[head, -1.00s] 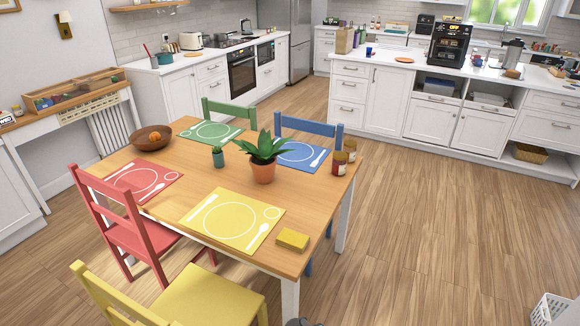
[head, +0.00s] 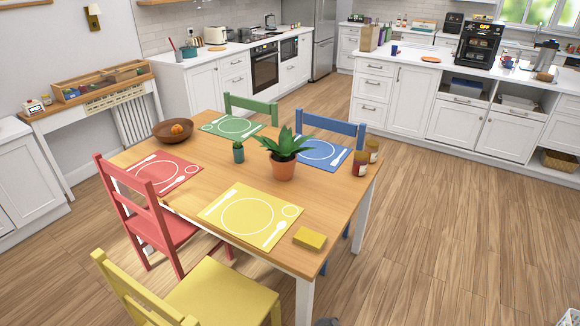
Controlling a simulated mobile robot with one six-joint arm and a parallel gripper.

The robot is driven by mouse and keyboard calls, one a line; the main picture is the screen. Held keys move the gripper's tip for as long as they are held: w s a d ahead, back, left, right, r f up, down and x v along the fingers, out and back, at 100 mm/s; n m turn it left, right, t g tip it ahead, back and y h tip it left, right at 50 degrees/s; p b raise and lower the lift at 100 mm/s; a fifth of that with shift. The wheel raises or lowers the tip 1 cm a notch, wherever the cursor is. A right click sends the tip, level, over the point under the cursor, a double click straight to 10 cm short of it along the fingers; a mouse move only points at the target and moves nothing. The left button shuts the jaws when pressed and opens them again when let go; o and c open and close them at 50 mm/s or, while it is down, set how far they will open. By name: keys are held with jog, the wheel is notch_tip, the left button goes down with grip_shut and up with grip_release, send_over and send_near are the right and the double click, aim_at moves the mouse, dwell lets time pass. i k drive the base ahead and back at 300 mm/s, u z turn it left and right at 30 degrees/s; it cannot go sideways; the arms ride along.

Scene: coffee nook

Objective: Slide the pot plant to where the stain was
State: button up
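The pot plant (head: 284,165), a terracotta pot with broad green leaves, stands upright on the wooden table (head: 210,156). It is between the yellow placemat (head: 249,214) and the blue placemat (head: 322,154). A yellow sponge (head: 309,238) lies near the table's front right edge. My gripper is not in view.
A yellow chair (head: 216,297) stands in front. The floor to the right is open.

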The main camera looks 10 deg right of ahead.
aim_at(284, 157)
jog(key=z, duration=4.35)
jog(key=i, duration=0.1)
jog(key=u, duration=2.9)
jog(key=i, duration=2.6)
